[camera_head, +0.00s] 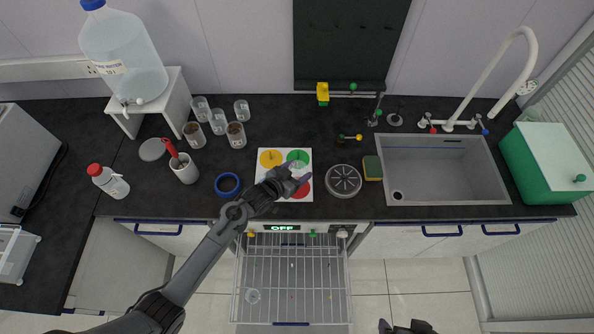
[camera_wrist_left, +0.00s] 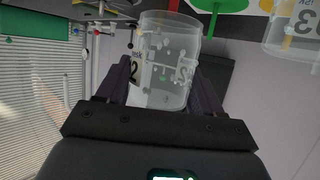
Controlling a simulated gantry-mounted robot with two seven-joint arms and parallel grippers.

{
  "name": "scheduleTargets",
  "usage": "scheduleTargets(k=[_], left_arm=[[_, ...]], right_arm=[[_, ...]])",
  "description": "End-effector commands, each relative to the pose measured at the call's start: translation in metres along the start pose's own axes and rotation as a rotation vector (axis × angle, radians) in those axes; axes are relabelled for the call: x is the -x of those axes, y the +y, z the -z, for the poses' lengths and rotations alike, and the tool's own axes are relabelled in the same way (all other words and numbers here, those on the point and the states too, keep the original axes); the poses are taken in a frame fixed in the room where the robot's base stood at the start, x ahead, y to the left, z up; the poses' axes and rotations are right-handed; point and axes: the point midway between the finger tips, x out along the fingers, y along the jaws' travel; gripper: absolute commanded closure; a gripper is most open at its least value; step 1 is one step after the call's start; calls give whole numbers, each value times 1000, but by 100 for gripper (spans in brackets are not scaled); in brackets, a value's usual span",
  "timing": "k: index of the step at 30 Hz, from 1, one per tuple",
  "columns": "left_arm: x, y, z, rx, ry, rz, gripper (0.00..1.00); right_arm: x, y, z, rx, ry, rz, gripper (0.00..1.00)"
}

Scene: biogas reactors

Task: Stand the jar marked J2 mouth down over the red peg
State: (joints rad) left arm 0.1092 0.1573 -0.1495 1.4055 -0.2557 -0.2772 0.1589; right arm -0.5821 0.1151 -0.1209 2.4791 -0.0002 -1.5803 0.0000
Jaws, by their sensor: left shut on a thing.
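My left gripper (camera_head: 293,176) is shut on a clear jar (camera_wrist_left: 165,62) over the peg board (camera_head: 263,177). A "2" shows on the jar; the rest of its mark is partly hidden, and I cannot tell which end is its mouth. In the head view the jar (camera_head: 299,169) is hard to make out between the fingers. The red disc (camera_head: 302,190) lies just in front of the gripper; the arm partly hides it, and I cannot make out its peg. Only a dark bit of my right gripper (camera_head: 405,328) shows at the bottom edge.
The yellow disc (camera_head: 270,159) and green disc (camera_head: 298,156) are at the board's back. Another jar (camera_wrist_left: 295,32), marked 3, is at the right of the wrist view. Several jars (camera_head: 218,122) stand back left.

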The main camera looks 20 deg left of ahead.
Motion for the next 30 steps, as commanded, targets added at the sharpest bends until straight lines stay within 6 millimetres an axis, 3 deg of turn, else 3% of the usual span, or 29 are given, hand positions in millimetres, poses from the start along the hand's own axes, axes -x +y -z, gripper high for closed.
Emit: scheduleTargets(k=[15, 30], left_arm=[[-20, 0, -46, 0, 1, 0, 67], [-23, 0, -54, 0, 1, 0, 67]], right_arm=[[-32, 2, -10, 8, 2, -8, 0], [-37, 0, -11, 1, 3, -2, 0]])
